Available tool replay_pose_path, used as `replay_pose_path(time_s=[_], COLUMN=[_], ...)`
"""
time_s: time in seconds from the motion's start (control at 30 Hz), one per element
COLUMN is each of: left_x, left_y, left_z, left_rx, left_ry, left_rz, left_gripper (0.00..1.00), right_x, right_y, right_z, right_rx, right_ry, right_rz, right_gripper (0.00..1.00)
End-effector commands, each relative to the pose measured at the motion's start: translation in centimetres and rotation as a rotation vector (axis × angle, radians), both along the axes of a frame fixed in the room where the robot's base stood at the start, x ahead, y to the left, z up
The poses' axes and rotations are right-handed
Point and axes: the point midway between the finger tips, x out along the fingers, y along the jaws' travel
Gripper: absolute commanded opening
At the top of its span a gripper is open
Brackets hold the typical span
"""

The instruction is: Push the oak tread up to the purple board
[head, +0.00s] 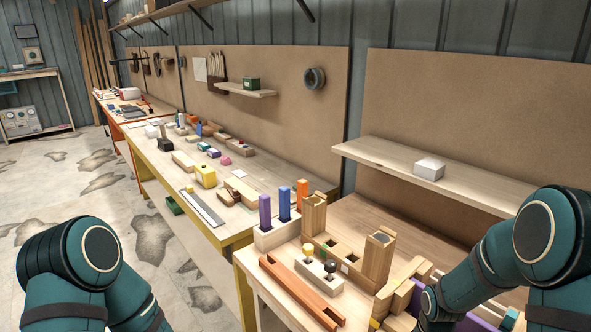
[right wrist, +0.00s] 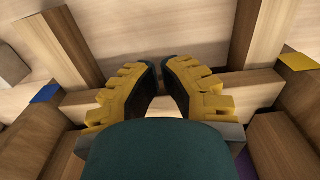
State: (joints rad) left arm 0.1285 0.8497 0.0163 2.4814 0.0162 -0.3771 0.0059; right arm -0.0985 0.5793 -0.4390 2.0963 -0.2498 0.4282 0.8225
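Purple surfaces show at the lower right of the head view, one purple board (head: 475,322) at the bottom edge, partly behind my right arm. A purple sliver (right wrist: 243,166) also shows in the right wrist view. Pale wooden pieces (head: 407,270) stand beside my right arm; I cannot tell which is the oak tread. In the right wrist view a wooden bar (right wrist: 252,90) runs crosswise behind the fingers. My right gripper (right wrist: 160,68) has its yellow-backed fingers drawn together at the tips, with nothing seen between them; contact is unclear. The left arm is at left, its gripper out of view.
A reddish wooden channel (head: 302,291), a block with knobs (head: 318,273), two upright wooden boxes (head: 377,260) and a holder with coloured bars (head: 265,212) crowd the near bench.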

Motion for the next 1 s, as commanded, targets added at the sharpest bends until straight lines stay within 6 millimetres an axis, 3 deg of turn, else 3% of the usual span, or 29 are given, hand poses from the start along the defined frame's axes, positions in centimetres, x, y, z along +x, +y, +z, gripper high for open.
replay_pose_path(time_s=[0.53, 1.0], left_x=[0.0, 0.0], left_y=[0.0, 0.0], left_z=[-0.3, -0.2], left_rx=[0.0, 0.0], left_ry=[0.0, 0.0], left_rz=[0.0, 0.0], left_gripper=[0.4, 0.4], right_x=[2.0, 1.4], right_y=[-2.3, -1.7], right_z=[0.0, 0.0], right_rx=[0.0, 0.0], right_ry=[0.0, 0.0], right_rz=[-0.001, 0.001], right_gripper=[0.0, 0.0])
